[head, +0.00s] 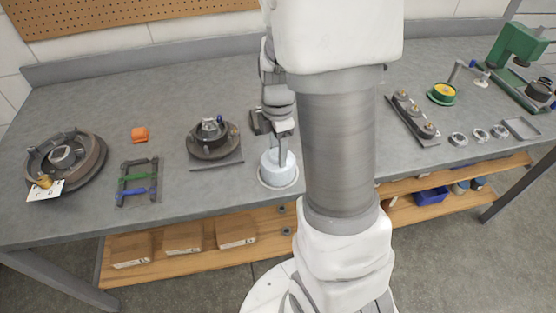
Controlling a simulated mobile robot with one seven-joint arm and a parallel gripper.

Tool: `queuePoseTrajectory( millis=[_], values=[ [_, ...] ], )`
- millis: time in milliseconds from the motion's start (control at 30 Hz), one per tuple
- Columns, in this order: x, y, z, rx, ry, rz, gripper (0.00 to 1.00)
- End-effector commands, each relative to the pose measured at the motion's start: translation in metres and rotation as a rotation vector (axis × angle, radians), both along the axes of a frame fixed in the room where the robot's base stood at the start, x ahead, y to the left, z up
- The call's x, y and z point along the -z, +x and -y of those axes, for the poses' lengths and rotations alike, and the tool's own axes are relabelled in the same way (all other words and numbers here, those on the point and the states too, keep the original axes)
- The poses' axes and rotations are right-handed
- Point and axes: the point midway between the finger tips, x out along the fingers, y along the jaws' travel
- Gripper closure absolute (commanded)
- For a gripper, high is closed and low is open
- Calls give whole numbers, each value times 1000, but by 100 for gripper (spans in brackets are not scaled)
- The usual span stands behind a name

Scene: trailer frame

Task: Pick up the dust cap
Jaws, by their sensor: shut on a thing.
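My gripper (283,158) points straight down near the front edge of the workbench, left of my arm column. Its fingers are shut at the top of a pale blue-white round piece, which looks like the dust cap (271,168). The fingers cover part of its top. The cap is over a pale round dish (278,187), whose rim shows just below it. I cannot tell whether the cap touches the dish or is slightly raised.
A hub on a plate (213,140) stands left of the gripper. A fixture (413,120), rings (479,134), a tray (521,128) and a green press (520,60) stand right.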

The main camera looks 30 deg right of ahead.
Motion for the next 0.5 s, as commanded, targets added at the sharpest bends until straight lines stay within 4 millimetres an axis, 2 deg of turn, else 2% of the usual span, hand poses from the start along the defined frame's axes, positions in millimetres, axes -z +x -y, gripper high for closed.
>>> queuePoseTrajectory(
  millis=[33,200,500],
  values=[
    [1,0,0,0,0,-2,68],
    [1,-1,0,0,0,-2,99],
    [-1,0,0,0,0,-2,100]
  ],
)
